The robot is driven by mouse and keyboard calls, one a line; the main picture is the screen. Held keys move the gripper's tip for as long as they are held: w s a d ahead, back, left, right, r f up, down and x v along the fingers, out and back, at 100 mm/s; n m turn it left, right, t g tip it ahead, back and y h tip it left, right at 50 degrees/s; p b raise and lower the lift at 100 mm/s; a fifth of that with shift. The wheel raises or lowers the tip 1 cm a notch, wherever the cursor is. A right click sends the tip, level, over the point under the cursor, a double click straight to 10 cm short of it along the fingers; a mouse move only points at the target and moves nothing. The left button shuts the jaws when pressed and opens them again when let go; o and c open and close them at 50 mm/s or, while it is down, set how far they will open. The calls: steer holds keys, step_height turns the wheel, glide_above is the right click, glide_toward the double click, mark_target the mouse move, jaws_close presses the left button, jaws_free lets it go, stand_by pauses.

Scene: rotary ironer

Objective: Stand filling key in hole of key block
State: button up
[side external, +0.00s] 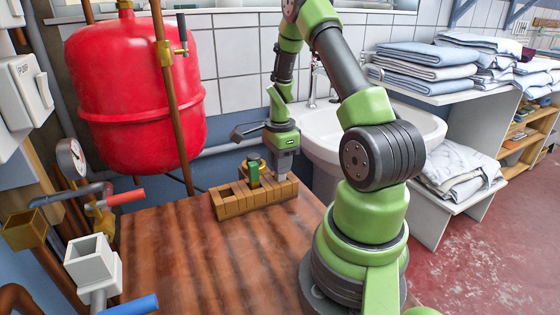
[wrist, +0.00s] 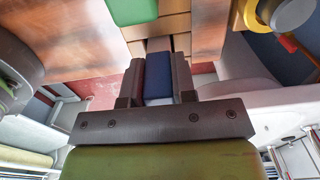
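The wooden key block (side external: 240,206) lies on the brown table, with open slots in its left part. It also shows at the top of the wrist view (wrist: 172,22). A green key (side external: 254,176) stands upright in the middle of the block; its green top shows in the wrist view (wrist: 132,8). My gripper (side external: 283,168) is low over the block's right end. In the wrist view my gripper (wrist: 157,72) has its fingers against both sides of a dark blue piece (wrist: 158,78), seemingly the filling key's handle. Its lower end is hidden, so I cannot tell whether it is in a hole.
A red tank (side external: 135,90) and a copper pipe (side external: 172,90) stand behind the table. Red (side external: 124,197) and blue (side external: 132,306) valve handles stick out at the left. A white sink (side external: 395,130) is behind my arm. The table's front (side external: 210,265) is clear.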

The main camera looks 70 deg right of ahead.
steer(key=o, duration=0.4)
steer(key=shift+o, duration=0.2)
steer(key=shift+r, duration=0.1)
step_height(320, 180, up, 11)
steer(key=shift+r, duration=0.55)
steer(key=w+a+r+n+t, duration=0.1)
steer(key=a+r+n+t, duration=0.1)
steer(key=a+r+n, duration=0.4)
steer(key=a+r+n+t, duration=0.2)
steer(key=a+r+n, duration=0.25)
steer(key=a, duration=0.45)
steer(key=s+a+r+n+t+y, duration=0.1)
steer(key=s+a+n+t+y, duration=0.1)
steer(key=s+a+n, duration=0.5)
steer(key=a+n+t, duration=0.1)
steer(key=a+n, duration=0.2)
steer(key=n, duration=0.2)
steer(key=shift+a+r, duration=0.15)
steer(key=shift+a, duration=0.2)
